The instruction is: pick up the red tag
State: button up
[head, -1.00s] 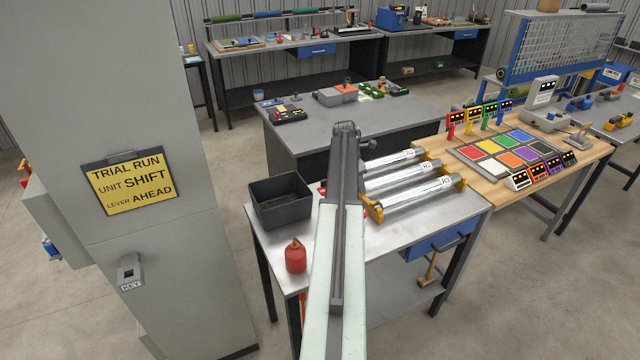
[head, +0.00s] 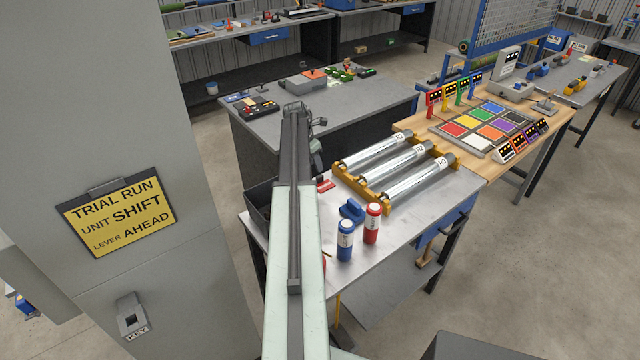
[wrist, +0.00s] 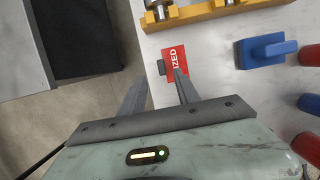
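The red tag (wrist: 174,62) is a small flat red card with white letters, of which "IZED" shows in the wrist view. It lies on the light metal bench top, with a small dark grey block at its left edge. It also shows in the head view as a small red patch (head: 326,185) just right of my arm. My gripper (wrist: 160,82) is open and empty in the wrist view. Its right fingertip overlaps the tag's lower part in the picture; the left finger is left of it. I cannot tell the height between them. In the head view the fingers are mostly hidden behind my arm.
A yellow rack with silver rollers (head: 385,165) stands just beyond the tag. A blue block (head: 352,211), a blue cylinder (head: 345,240) and a red cylinder (head: 371,223) stand to the right. A black bin (head: 258,205) is left, partly behind my arm.

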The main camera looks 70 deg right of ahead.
aim_at(319, 176)
jog(key=shift+b+x, duration=0.5)
jog(key=shift+x, duration=0.6)
jog(key=b+x, duration=0.5)
jog(key=shift+a+f, duration=0.1)
jog(key=shift+f, duration=0.05)
jog(key=shift+s, duration=0.1)
grip_shut()
